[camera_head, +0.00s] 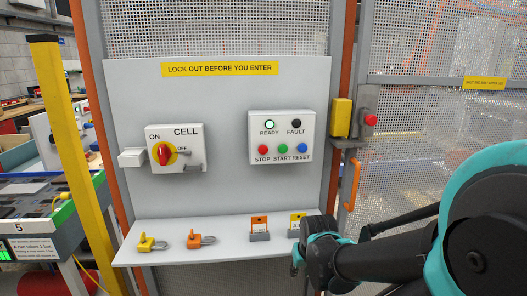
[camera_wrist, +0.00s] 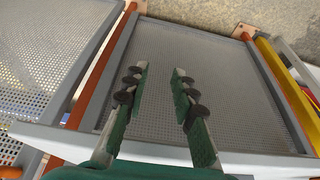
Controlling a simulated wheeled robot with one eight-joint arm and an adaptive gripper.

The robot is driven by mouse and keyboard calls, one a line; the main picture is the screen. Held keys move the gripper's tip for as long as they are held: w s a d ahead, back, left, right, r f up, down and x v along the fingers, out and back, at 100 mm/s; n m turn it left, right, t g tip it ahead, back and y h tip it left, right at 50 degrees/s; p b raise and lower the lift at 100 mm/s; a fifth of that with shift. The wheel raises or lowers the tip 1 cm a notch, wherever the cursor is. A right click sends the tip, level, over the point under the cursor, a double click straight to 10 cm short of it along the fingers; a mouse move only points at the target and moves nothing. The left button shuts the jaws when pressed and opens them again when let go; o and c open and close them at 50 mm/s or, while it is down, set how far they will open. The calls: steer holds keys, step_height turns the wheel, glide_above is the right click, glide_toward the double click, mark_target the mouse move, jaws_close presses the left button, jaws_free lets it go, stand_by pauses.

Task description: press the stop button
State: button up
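The red stop button (camera_head: 262,149) is the left one in the lower row of a white control box (camera_head: 281,136) on the grey panel. The green start button (camera_head: 283,149) and blue reset button (camera_head: 302,147) sit to its right. Above them the ready lamp (camera_head: 269,124) glows green and the fault lamp (camera_head: 296,123) is dark. My gripper (camera_head: 298,262) is low at the right of the shelf, below the box and apart from the button. In the wrist view my gripper (camera_wrist: 161,70) has its two fingers spread with nothing between them. The stop button is not visible there.
A cell switch box (camera_head: 175,148) with a red knob is left of the control box. The shelf (camera_head: 230,233) below holds a yellow padlock (camera_head: 151,243), an orange padlock (camera_head: 200,239) and two tags. A yellow interlock (camera_head: 341,117) and orange handle (camera_head: 352,184) stand to the right.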

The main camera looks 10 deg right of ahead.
jaws_close()
stand_by(1.1)
